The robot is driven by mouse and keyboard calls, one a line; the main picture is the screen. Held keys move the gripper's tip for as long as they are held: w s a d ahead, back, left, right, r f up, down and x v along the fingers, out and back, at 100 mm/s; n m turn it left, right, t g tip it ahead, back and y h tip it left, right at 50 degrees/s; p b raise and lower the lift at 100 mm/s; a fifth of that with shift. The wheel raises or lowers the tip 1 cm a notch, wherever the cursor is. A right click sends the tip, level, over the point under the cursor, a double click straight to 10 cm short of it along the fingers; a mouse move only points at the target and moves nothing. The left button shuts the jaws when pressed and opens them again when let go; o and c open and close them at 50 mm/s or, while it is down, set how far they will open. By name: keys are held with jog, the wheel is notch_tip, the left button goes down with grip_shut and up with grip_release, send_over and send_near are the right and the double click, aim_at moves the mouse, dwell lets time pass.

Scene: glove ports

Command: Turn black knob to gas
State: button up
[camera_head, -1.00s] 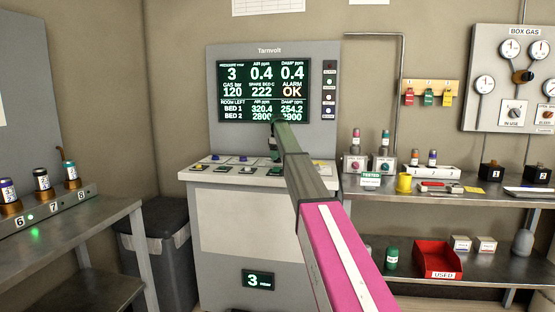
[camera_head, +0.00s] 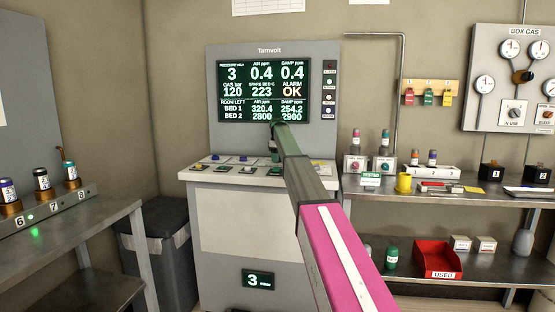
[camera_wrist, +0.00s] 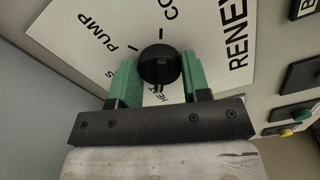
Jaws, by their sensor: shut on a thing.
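The black knob (camera_wrist: 159,65) shows in the wrist view on a white label plate (camera_wrist: 90,20). Around it are the words "PUMP", "CO…" cut off by the edge, "HE…" partly hidden, and a word at lower left of which only the end shows, like "S". A pale mark on the knob points down in the picture, near "HE…". My gripper (camera_wrist: 160,72) has its green fingers on either side of the knob, shut on it. In the head view my gripper (camera_head: 275,148) is at the console, and my arm hides the knob.
The grey console (camera_head: 240,225) has a screen (camera_head: 262,90) reading alarm OK and a sloped panel of buttons. A bench (camera_head: 470,195) with bottles and a red tray (camera_head: 437,262) stands right. A bin (camera_head: 160,250) and another bench (camera_head: 100,215) stand left.

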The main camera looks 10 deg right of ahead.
jog(key=m, duration=0.5)
jog(key=shift+m, duration=0.3)
jog(key=m, duration=0.5)
jog(key=shift+m, duration=0.4)
jog(key=o, duration=0.9)
jog(key=shift+r, duration=0.1)
notch_tip(320, 180, up, 9)
jog(key=shift+r, duration=0.85)
